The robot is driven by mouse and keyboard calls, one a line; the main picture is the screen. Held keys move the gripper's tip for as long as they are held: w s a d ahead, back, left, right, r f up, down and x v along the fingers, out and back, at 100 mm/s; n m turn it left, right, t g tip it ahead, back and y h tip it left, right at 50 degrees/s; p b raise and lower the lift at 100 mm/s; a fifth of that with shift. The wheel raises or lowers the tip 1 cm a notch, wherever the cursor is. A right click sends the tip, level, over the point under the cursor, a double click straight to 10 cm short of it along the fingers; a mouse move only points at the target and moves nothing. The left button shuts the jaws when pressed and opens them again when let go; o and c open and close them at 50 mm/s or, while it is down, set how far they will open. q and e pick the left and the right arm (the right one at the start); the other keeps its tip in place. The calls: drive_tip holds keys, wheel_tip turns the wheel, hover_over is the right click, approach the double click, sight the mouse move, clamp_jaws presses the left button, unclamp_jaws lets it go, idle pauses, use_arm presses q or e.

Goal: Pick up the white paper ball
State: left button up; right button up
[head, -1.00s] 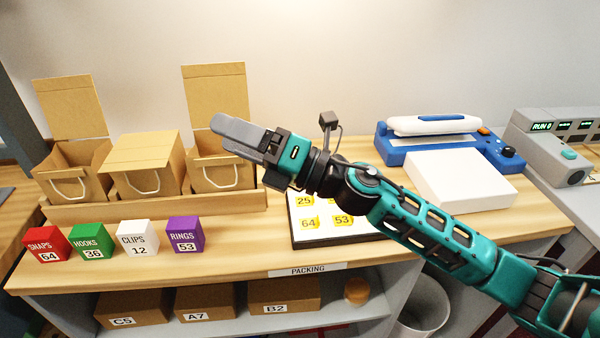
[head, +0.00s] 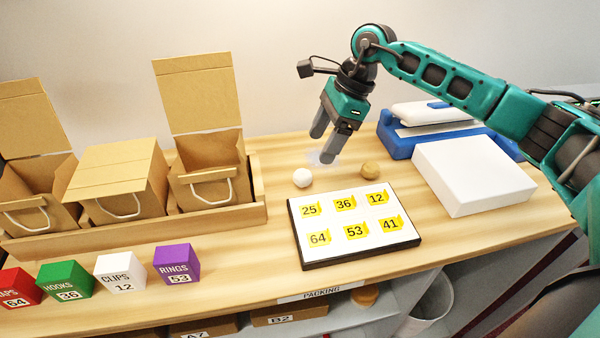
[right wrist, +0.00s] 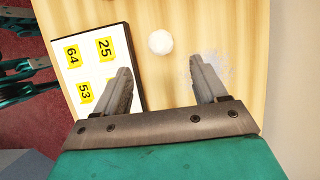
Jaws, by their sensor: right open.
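The white paper ball (head: 302,177) sits on the wooden counter, just behind the number board. In the right wrist view the ball (right wrist: 160,42) lies beyond the fingertips, roughly between their lines. My right gripper (head: 323,147) is open and empty, pointing down above the counter, behind and a little right of the ball. In the right wrist view its two fingers (right wrist: 160,75) stand apart with bare wood between them. My left gripper is not in view.
A tan ball (head: 371,171) sits right of the gripper. The number board (head: 333,207) lies in front of the white ball. Paper bags (head: 205,178) in a wooden tray stand left. A white box (head: 470,175) and a blue machine (head: 395,146) stand right. Coloured cubes (head: 177,265) line the front left.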

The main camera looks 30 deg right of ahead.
sight(307, 170)
drive_tip(key=x, duration=0.9)
drive_tip(key=shift+w+a+f+p, duration=0.1)
drive_tip(key=shift+a+p, duration=0.05)
drive_tip(key=shift+p, duration=0.15)
drive_tip(key=c, duration=1.1)
